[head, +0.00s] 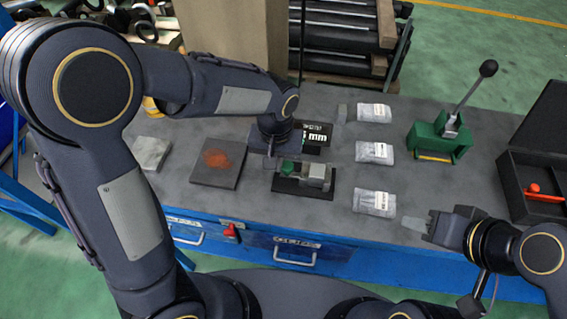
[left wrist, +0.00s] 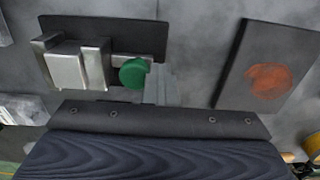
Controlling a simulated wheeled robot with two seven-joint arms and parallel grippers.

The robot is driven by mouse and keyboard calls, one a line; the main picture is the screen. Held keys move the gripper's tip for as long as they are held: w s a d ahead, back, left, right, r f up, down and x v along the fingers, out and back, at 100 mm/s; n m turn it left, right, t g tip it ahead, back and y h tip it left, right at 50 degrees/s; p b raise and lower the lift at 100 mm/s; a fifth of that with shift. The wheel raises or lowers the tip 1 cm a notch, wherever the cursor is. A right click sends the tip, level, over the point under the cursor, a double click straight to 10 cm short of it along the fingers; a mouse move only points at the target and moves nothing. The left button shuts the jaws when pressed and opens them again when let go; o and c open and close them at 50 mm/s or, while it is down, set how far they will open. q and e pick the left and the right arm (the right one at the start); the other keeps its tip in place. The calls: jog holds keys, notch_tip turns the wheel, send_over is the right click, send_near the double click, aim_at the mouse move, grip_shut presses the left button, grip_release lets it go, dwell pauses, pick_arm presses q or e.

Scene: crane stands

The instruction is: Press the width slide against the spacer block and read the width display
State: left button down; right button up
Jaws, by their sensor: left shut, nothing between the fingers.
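The width gauge has a dark base (head: 305,190) on the bench, with silver blocks (head: 318,174) and a slide with a green knob (head: 290,168). In the left wrist view, two silver pieces (left wrist: 64,70) stand side by side left of the green knob (left wrist: 134,73). I cannot tell which is the spacer block. The width display (head: 315,138) is behind my left wrist; "mm" shows but its digits are partly hidden. My left gripper (left wrist: 159,84) is shut and empty, just beside the knob; contact is unclear. My right gripper (head: 418,222) hangs near the front edge, away from the gauge.
A dark plate with a rusty patch (head: 218,162) and a grey block (head: 151,153) lie left of the gauge. Several pale packets (head: 374,201) lie to its right. A green lever stand (head: 440,140) and a black case (head: 515,185) are further right.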

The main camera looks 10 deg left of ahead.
pick_arm(q)
notch_tip(320, 180, up, 6)
jog(key=a+p, duration=0.1)
jog(key=p, duration=0.3)
jog(key=shift+p, duration=0.3)
dwell(0.5)
jog(key=s+a+r+n+t+h, duration=0.1)
jog(key=s+a+r+t+h, duration=0.1)
jog(key=s+a+r, duration=0.2)
jog(key=s+a+r+n+t+h, duration=0.1)
jog(key=s+a+r+t, duration=0.2)
jog(key=s+a, duration=0.4)
jog(key=s+r, duration=0.1)
jog(key=s, duration=0.4)
jog(key=shift+a+r+t+h, duration=0.25)
jog(key=shift+a+t+h, duration=0.05)
jog(key=shift+a+h, duration=0.1)
